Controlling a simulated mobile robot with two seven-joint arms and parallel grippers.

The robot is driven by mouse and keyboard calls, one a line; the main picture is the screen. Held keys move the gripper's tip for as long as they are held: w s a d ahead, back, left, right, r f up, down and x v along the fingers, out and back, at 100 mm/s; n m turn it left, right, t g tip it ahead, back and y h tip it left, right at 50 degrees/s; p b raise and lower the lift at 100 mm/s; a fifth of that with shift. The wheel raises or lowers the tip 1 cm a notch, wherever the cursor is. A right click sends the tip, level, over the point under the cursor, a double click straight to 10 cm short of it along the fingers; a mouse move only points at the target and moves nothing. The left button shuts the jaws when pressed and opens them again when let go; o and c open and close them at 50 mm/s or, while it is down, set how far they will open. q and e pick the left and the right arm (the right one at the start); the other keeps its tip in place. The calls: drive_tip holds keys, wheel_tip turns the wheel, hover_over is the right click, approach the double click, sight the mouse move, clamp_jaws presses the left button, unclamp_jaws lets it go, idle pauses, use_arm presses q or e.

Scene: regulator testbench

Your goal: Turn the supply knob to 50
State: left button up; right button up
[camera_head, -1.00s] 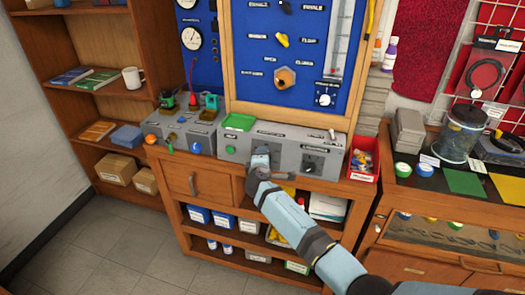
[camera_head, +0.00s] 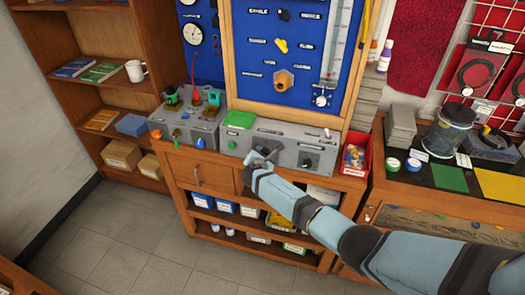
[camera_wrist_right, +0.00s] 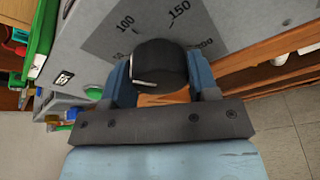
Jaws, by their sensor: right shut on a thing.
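The supply knob (camera_wrist_right: 160,62) is a black round knob in the right wrist view, on a dark dial plate (camera_wrist_right: 100,40) with 100 and 150 readable; other numbers are partly hidden. A pale mark shows on the knob's lower left edge. My right gripper (camera_wrist_right: 160,88) has its blue fingers on both sides of the knob and is shut on it. My left gripper is in neither view.
A green tray (camera_head: 239,119) lies on the box's top left. A second dark knob (camera_head: 306,163) is to the right of my gripper. A red bin (camera_head: 355,158) stands at the box's right end. A smaller grey box (camera_head: 185,127) with colored knobs stands at left.

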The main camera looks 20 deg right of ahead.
drive_tip(key=n+p, duration=0.1)
drive_tip(key=n, duration=0.2)
drive_tip(key=shift+r+g+h+p, duration=0.15)
drive_tip(key=shift+g+h+p, duration=0.25)
drive_tip(key=shift+d+n+p, duration=0.1)
drive_tip(key=shift+n+p, duration=0.35)
drive_tip(key=shift+n, duration=0.65)
drive_tip(key=o, duration=0.9)
drive_tip(key=shift+f, duration=0.2)
